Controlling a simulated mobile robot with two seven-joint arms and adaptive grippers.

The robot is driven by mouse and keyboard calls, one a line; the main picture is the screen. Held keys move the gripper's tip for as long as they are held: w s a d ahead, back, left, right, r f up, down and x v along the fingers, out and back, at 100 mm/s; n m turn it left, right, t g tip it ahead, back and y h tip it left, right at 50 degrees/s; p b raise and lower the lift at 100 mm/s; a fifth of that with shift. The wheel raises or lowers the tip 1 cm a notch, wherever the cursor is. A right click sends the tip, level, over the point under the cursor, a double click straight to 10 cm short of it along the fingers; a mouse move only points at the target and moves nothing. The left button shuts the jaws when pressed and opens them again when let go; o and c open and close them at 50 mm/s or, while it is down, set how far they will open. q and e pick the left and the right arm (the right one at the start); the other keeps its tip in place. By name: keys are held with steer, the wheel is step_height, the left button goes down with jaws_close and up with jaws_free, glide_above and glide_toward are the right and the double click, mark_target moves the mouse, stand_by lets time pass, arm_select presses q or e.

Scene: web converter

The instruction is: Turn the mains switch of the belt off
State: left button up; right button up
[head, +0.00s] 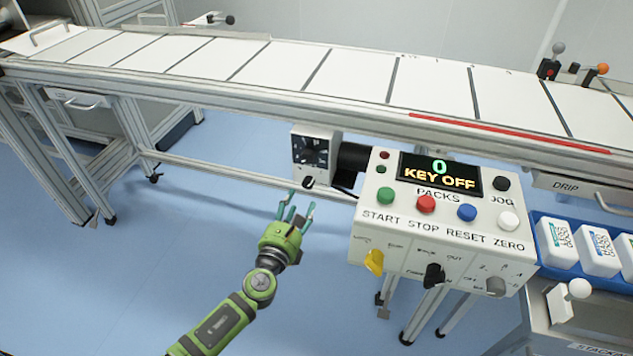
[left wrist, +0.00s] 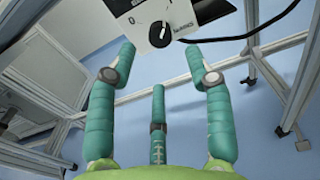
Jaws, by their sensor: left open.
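The mains switch (head: 308,183) is a black rotary knob low on a small white box (head: 328,143) under the belt (head: 350,75). In the left wrist view the knob (left wrist: 173,32) shows on the box's white face, with a 0 mark to its left. I cannot tell surely which mark it points at. My left gripper (head: 297,207) is open and empty, just below and in front of the knob, apart from it. In the left wrist view its green fingers (left wrist: 160,65) are spread below the knob. My right gripper is not in view.
A white control panel (head: 440,245) stands right of the box; its display (head: 440,177) reads 0 and KEY OFF. A yellow key (head: 374,262) sits on its front. A black cable (left wrist: 245,35) runs beside the knob. Blue floor (head: 170,250) is clear on the left.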

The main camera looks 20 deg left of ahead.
mark_target(307, 185)
arm_select(q)
steer(key=w, duration=0.4)
steer(key=w+b, duration=0.1)
steer(key=w, duration=0.1)
steer(key=shift+w+d+r, duration=0.2)
steer(key=shift+w+d, duration=0.05)
jaws_close()
